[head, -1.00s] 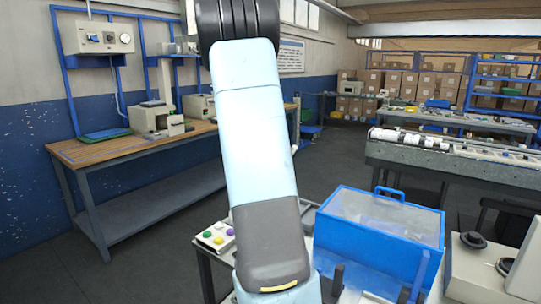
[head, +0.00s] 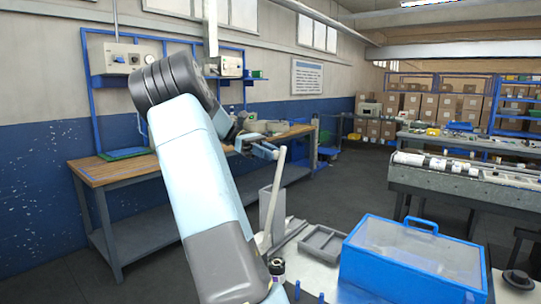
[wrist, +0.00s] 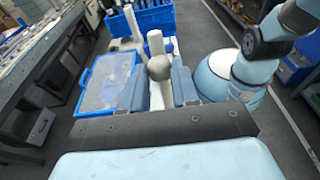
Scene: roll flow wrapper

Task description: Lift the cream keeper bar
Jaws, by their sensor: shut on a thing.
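The cream keeper bar (head: 276,190) is a long, thin, pale bar in the head view. It stands steep and slightly tilted, its top end at my gripper (head: 266,149) and its lower part beside a grey upright plate (head: 266,212). In the wrist view my gripper (wrist: 158,92) has its two blue-grey fingers on either side of a pale strip, which I take to be the bar (wrist: 156,97). A grey rounded knob (wrist: 160,68) shows just beyond the fingers. Whether the bar's lower end touches the machine is hard to tell.
A blue box with a clear lid (head: 400,262) stands right of the bar, with a grey tray (head: 322,243) between. A wooden-topped workbench (head: 110,172) runs along the wall behind. A grey conveyor (head: 450,181) is at right. The floor between is open.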

